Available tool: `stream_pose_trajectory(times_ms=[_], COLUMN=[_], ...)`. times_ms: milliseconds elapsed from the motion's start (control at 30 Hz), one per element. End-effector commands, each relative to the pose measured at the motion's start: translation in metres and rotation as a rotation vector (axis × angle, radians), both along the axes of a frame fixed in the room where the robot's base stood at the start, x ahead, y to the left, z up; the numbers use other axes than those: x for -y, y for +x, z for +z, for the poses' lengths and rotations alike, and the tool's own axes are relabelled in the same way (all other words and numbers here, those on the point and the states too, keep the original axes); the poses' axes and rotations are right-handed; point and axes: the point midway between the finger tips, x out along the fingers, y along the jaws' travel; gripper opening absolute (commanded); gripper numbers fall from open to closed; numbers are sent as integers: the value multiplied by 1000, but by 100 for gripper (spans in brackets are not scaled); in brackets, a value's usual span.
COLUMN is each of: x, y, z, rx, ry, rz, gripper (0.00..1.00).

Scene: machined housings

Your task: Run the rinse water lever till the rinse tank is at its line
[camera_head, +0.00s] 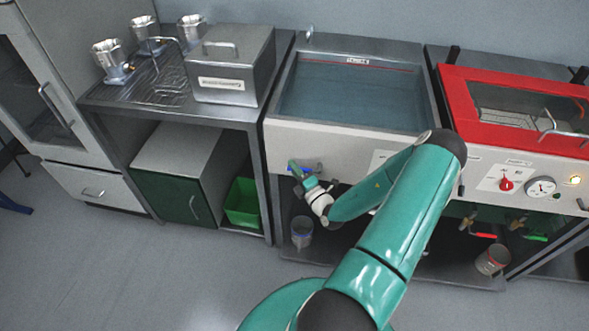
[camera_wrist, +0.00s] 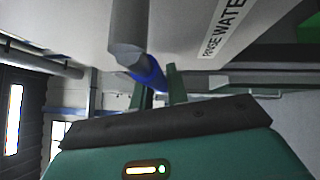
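The rinse tank (camera_head: 350,97) is the open basin in the middle of the bench in the head view. Water stands high in it, close under a red line (camera_head: 378,65) on the far wall; the exact gap is too small to tell. The blue rinse water lever (camera_head: 309,170) is on the tank's front panel, low at the left. In the wrist view the lever (camera_wrist: 150,72) lies between the fingers of my gripper (camera_wrist: 160,88), with a grey pipe or knob (camera_wrist: 128,30) beside it. The fingers stand close on both sides and appear shut on the lever. The gripper also shows in the head view (camera_head: 297,170).
A "RINSE WATER" label (camera_wrist: 224,22) is on the panel. A red-framed tank (camera_head: 515,105) with a knob and gauge stands to the right. A steel box (camera_head: 230,65) and metal housings (camera_head: 110,58) stand on the left bench. A green bin (camera_head: 242,204) is below. The floor in front is clear.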

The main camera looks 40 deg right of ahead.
Motion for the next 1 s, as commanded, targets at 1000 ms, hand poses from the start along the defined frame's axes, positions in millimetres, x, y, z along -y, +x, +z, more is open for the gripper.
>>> stream_pose_trajectory(times_ms=[1000], x=[5], y=[-6], z=[33], rx=[336], ry=[258], rz=[-3], gripper=[0])
